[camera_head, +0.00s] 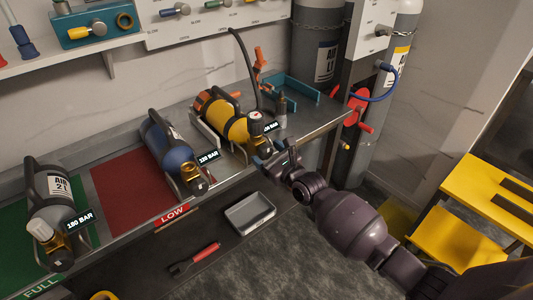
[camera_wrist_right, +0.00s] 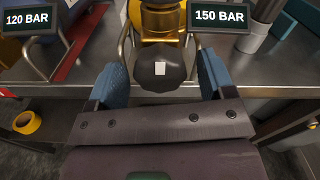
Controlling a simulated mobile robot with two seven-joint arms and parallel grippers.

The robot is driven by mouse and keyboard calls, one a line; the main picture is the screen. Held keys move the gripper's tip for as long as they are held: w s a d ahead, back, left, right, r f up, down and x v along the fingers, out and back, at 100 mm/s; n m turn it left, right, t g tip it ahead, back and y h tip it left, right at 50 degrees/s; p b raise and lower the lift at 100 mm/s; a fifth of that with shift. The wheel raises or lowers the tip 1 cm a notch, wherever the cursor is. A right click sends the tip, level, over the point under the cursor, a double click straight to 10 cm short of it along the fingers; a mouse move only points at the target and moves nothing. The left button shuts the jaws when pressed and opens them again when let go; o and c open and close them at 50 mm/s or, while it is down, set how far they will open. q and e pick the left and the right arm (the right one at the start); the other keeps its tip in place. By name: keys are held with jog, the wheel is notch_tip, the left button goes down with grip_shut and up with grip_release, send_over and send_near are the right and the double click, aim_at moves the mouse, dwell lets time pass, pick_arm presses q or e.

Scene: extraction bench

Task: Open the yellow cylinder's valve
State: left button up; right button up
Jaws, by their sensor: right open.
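The yellow cylinder (camera_head: 222,118) lies tilted in a cradle on the bench in the head view, its brass valve end facing the bench front. Its dark valve knob (camera_wrist_right: 160,75) with a white mark shows in the right wrist view, below the brass valve body (camera_wrist_right: 165,24). My right gripper (camera_head: 275,161) is at the bench's front edge, by that valve. In the wrist view its blue fingers (camera_wrist_right: 163,68) are open, one on each side of the knob, with gaps visible on both sides. My left gripper is out of view.
A blue cylinder (camera_head: 167,143) and a grey cylinder (camera_head: 50,191) lie to the left on the bench. Pressure tags read 120 BAR (camera_wrist_right: 27,20) and 150 BAR (camera_wrist_right: 221,16) in the wrist view. A grey tray (camera_head: 250,213) sits below. A red handwheel (camera_head: 358,106) stands to the right.

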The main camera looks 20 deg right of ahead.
jog(key=shift+w+a, duration=0.15)
jog(key=shift+w, duration=0.15)
jog(key=c, duration=0.9)
jog(key=shift+c, duration=0.2)
